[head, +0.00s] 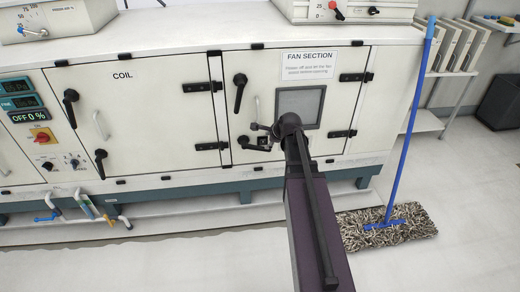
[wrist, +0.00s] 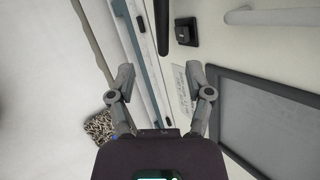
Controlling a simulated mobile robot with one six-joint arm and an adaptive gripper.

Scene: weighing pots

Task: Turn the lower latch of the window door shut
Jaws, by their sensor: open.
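The window door (head: 345,95) is the cream FAN SECTION panel with a grey window (head: 299,105). Its lower latch (head: 246,143) is a black lever pointing right and slightly down, partly near my gripper's fingers. In the wrist view the black lever (wrist: 161,22) runs in from the top edge, ahead of the space between the fingers. My gripper (wrist: 159,74) is open and empty, its fingertips apart; in the head view my gripper (head: 262,134) is in front of the door's lower left. Whether a finger touches the lever cannot be told. The upper latch (head: 239,94) hangs roughly vertical.
A black square plate (wrist: 186,31) and a pale door handle (wrist: 268,17) stick out close to the lever. Black hinges (head: 343,134) line the door's right side. A blue-handled mop (head: 388,226) stands on the floor at right.

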